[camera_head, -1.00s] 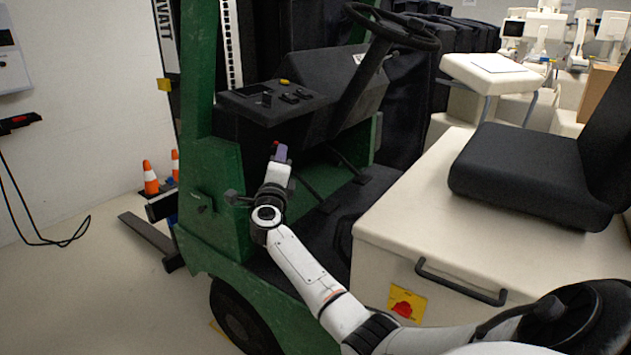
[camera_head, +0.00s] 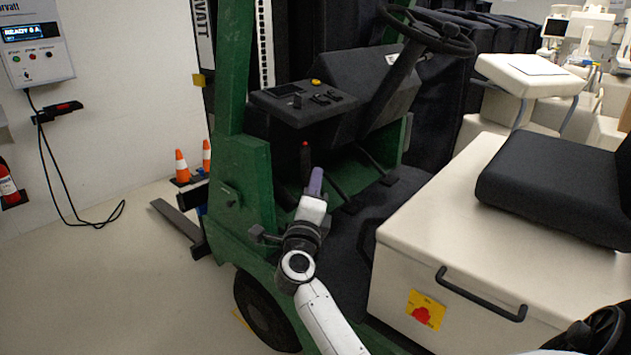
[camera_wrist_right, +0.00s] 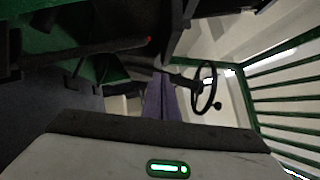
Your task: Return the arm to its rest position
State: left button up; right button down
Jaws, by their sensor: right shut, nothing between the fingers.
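My right arm reaches from the bottom of the head view into the open side of a green forklift (camera_head: 245,175). My right gripper (camera_head: 315,182), with purple fingers, is shut and empty. My left gripper is not in view.
The beige seat box (camera_head: 470,215) with a black seat (camera_head: 560,185) stands right of the arm. The dashboard (camera_head: 300,98) and steering wheel (camera_head: 428,30) are above the gripper. A wall charger (camera_head: 38,45) and orange cones (camera_head: 182,165) are at left. Open floor (camera_head: 130,270) lies left of the forklift.

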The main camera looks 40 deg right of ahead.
dwell(0.4)
jog(key=s+a+f+n+t+y, duration=0.25)
jog(key=a+f+n+y, duration=0.45)
jog(key=a+n, duration=0.35)
jog(key=s+a+f+n+t+y, duration=0.2)
jog(key=a+f+n+t+y, duration=0.2)
jog(key=a+f+n+y, duration=0.5)
jog(key=s+a+f+n+g, duration=0.3)
jog(key=s+f+n, duration=0.1)
jog(key=s+f, duration=0.3)
jog(key=s+a+f+n+g+y, duration=0.1)
jog(key=s+a+f+n+g, duration=0.3)
jog(key=s+f, duration=0.3)
jog(key=s+a+f+n+g+y, duration=0.1)
jog(key=s+a+f+n+g, duration=0.2)
jog(key=s+f+n, duration=0.3)
jog(key=s+f, duration=0.1)
jog(key=s, duration=0.2)
jog(key=shift+s+a+f+g, duration=0.25)
jog(key=shift+a+f+g, duration=0.05)
jog(key=shift+a+g, duration=0.1)
